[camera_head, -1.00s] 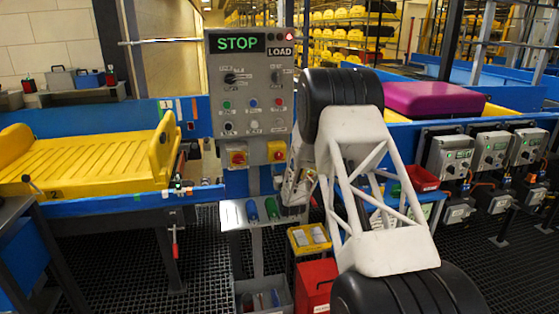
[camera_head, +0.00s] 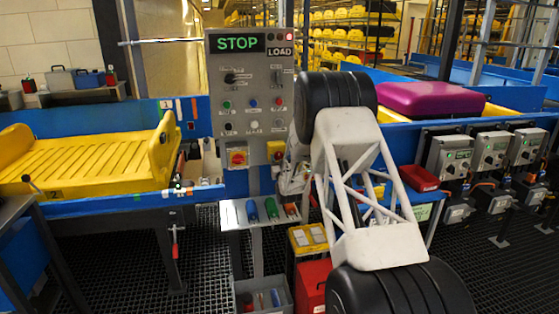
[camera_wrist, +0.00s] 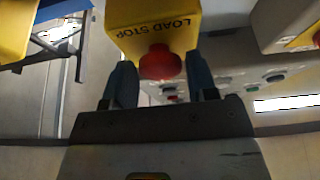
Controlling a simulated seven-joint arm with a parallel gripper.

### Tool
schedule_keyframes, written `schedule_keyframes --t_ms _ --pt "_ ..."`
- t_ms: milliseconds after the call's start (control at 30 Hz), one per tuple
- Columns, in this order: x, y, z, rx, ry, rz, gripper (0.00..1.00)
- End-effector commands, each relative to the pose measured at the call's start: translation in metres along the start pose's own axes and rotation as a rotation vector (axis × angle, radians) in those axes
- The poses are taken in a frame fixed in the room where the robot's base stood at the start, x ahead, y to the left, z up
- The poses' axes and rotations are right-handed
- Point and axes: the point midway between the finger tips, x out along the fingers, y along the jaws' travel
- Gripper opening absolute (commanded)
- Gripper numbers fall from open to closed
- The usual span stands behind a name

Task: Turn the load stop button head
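In the wrist view the yellow load stop box (camera_wrist: 152,22) is at the top centre, its "LOAD STOP" lettering upside down. Its red round button head (camera_wrist: 161,63) sticks out toward me. My gripper (camera_wrist: 160,66) is open, with one dark finger on each side of the head. A gap shows between the head and each finger. In the head view my wrist is low at the right edge of the grey control panel (camera_head: 253,78).
Below are a shelf with coloured items (camera_head: 252,212), a yellow bin (camera_head: 308,238) and a red bin (camera_head: 312,284). A yellow tray (camera_head: 85,165) lies on the left conveyor.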

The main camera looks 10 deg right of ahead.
Motion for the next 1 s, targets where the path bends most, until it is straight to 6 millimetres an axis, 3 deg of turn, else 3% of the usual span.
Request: schedule_keyframes --t_ms 33,200,567,1000 --pt "0.0 0.0 0.0 0.0 0.0 0.0 0.45" --pt "-0.0001 0.0001 0.0 0.0 0.0 0.0 0.2" --pt "-0.0004 -0.0006 0.0002 0.043 0.0 0.017 0.2" --pt "0.0003 -0.0028 -0.0011 0.298 0.001 0.123 0.2"
